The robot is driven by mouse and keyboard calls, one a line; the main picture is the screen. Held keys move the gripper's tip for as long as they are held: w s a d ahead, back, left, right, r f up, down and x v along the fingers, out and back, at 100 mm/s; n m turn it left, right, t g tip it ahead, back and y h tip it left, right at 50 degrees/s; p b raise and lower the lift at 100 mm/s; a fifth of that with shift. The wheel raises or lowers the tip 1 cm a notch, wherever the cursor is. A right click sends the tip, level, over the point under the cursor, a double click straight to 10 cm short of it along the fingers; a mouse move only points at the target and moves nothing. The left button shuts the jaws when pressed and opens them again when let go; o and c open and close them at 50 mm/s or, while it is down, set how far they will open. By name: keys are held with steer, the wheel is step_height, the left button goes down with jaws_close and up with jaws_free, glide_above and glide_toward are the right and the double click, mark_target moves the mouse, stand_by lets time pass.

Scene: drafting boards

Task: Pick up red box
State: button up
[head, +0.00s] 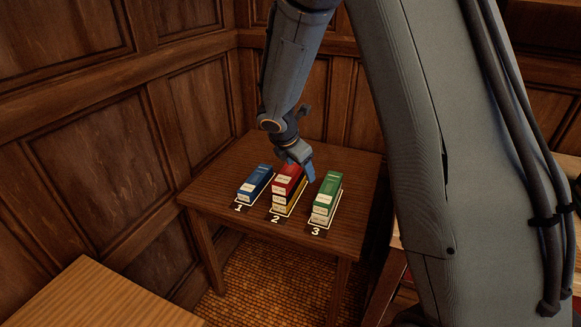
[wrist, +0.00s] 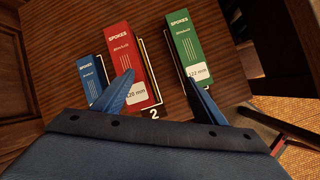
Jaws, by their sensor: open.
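The red box (head: 287,178) lies on top of a yellow box (head: 285,208) on the wooden table, at the spot marked 2. In the wrist view the red box (wrist: 133,62) is left of centre, with a white label at its near end. My gripper (head: 297,166) is above the red box, its fingers open. In the wrist view the left finger of my gripper (wrist: 161,84) overlaps the red box's near left part, and the right finger crosses the green box. Nothing is held. Contact with the red box cannot be told.
A blue box (head: 256,181) lies left at mark 1. A green box (head: 328,189) tops a stack at mark 3 on the right. The small table (head: 355,170) stands close to panelled walls. Its right side is clear.

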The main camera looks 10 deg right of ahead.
mark_target(290, 169)
steer(key=w+n, duration=0.1)
steer(key=w+a+n+p, duration=0.1)
steer(key=w+n, duration=0.1)
steer(key=w+a+n+t, duration=0.1)
steer(key=w+n, duration=0.1)
steer(key=shift+a+f, duration=0.2)
steer(key=shift+w+f+n, duration=0.15)
steer(key=shift+w+n, duration=0.15)
steer(key=shift+p+x, duration=0.35)
steer(key=shift+x, duration=0.8)
steer(key=shift+a+p+x, duration=0.2)
steer(key=shift+p+x, duration=0.25)
steer(key=shift+x, duration=0.9)
steer(key=shift+a+p+x, duration=0.15)
steer(key=shift+p+x, duration=0.3)
steer(key=shift+x, duration=0.85)
steer(key=shift+f, duration=0.1)
